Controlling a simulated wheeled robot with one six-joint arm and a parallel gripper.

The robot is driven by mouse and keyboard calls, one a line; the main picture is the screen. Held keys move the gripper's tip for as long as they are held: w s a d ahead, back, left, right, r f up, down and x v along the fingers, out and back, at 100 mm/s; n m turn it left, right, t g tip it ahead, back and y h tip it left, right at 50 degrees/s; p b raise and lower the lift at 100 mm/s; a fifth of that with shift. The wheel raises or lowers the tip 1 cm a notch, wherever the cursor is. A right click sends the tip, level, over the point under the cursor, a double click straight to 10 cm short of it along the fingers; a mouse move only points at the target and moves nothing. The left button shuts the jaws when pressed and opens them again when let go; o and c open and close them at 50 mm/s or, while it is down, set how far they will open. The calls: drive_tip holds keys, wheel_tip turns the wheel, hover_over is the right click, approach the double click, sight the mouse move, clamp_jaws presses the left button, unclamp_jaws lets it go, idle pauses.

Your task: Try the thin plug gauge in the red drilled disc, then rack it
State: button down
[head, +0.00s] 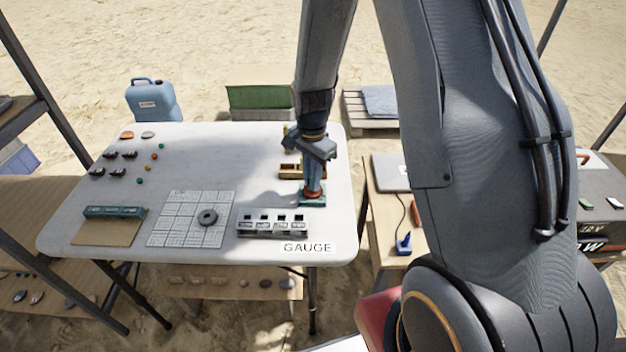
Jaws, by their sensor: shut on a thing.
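My gripper (312,184) points down at the right side of the white table, shut on a slim thing that I take for the thin plug gauge; its shape is mostly hidden by the jaws. Right below the jaws is a small red piece (313,194), which may be the red drilled disc, at a teal block (312,202). I cannot tell whether the gauge is inside the disc or above it. A pale rack (273,230) with several dark slots stands in front, left of the gripper, behind the printed word GAUGE.
A small wooden holder (289,171) stands close behind the gripper. A dark ring (207,217) lies on a gridded sheet (178,209). A teal rack (114,212) and several small dark, orange and green pieces are at left. The table's (235,150) back middle is clear.

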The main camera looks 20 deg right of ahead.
drive_tip(key=shift+r, duration=0.15)
drive_tip(key=shift+r+p, duration=1.85)
drive_tip(key=shift+r, duration=0.55)
